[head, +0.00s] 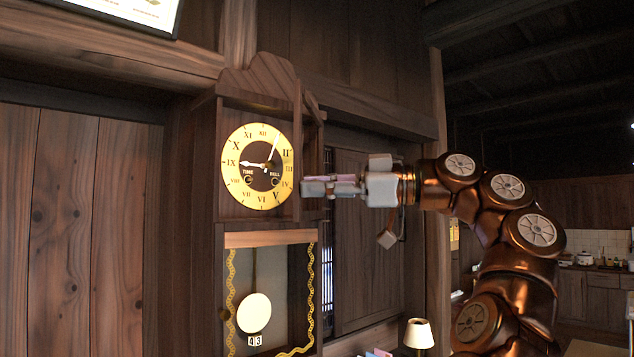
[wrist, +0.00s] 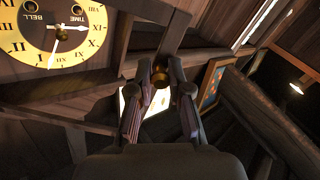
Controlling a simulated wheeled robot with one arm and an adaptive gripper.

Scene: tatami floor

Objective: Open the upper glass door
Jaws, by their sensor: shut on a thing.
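The wall clock has a yellow dial (head: 258,166) in its upper case, and the dial shows upside down in the wrist view (wrist: 58,28). The upper door's wooden frame (head: 298,150) stands at the dial's right side and looks angled away from it; how far is hard to tell. Its glass cannot be made out. My gripper (head: 310,187) reaches in from the right at the height of the dial's lower part. In the wrist view, my gripper's fingers (wrist: 166,90) are closed around a small brass knob (wrist: 160,73) on a wooden bar.
Below the dial is the lower case with a pendulum (head: 254,312) and gold trim. A lamp (head: 418,334) stands low at the right of the clock. Wood panels (head: 75,220) fill the left. A framed picture (head: 135,12) hangs above.

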